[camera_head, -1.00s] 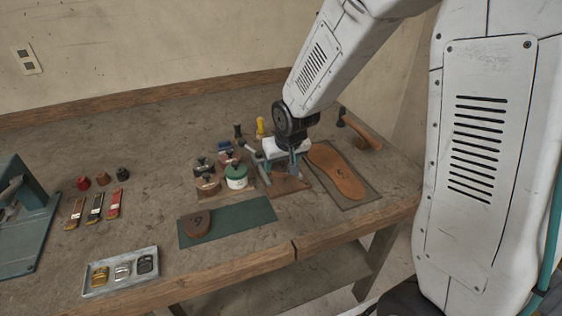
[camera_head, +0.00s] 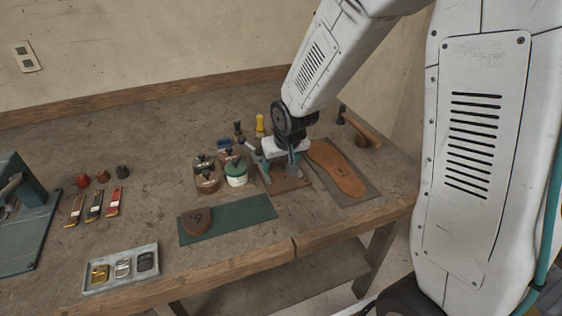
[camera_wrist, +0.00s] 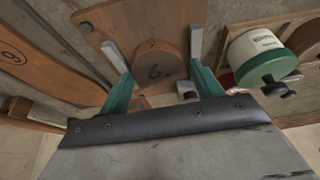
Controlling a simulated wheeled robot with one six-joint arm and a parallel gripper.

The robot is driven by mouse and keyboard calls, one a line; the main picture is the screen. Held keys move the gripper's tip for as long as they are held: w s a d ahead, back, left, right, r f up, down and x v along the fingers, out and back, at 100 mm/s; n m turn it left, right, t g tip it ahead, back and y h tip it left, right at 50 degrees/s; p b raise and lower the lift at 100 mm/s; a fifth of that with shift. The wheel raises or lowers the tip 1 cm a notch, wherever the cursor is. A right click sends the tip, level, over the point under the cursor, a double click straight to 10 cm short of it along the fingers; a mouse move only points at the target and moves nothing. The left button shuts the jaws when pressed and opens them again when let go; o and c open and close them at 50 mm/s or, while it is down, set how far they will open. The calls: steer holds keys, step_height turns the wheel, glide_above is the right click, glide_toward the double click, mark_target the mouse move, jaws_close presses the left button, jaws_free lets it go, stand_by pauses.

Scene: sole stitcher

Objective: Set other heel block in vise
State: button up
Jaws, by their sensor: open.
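A round-fronted brown heel block marked 6 (camera_wrist: 160,66) stands on a brown wooden base plate (camera_wrist: 96,22) in the wrist view. My gripper (camera_head: 278,172) is open above this plate; in the wrist view its grey-tipped teal fingers (camera_wrist: 153,47) are on both sides of the block, with visible gaps. My gripper mostly hides this block in the head view. I cannot make out the vise jaws or whether they grip the block. Another heel block marked 9 (camera_head: 196,221) lies on the green mat (camera_head: 246,218).
A leather sole (camera_head: 338,170) lies right of the gripper, with a hammer (camera_head: 360,128) behind. A green-and-white jar (camera_head: 236,174) and other pots stand close on the left. A buckle tray (camera_head: 121,270) is at front left. Bare bench lies left of the mat.

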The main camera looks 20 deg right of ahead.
steer(key=v, duration=1.2)
steer(key=s+d+r+g, duration=0.1)
steer(key=s+r, duration=0.2)
steer(key=s, duration=1)
steer(key=s+d+r+g, duration=0.2)
steer(key=s+r, duration=0.2)
steer(key=s, duration=0.8)
steer(key=shift+s+d+r, duration=0.2)
steer(key=shift+s, duration=0.15)
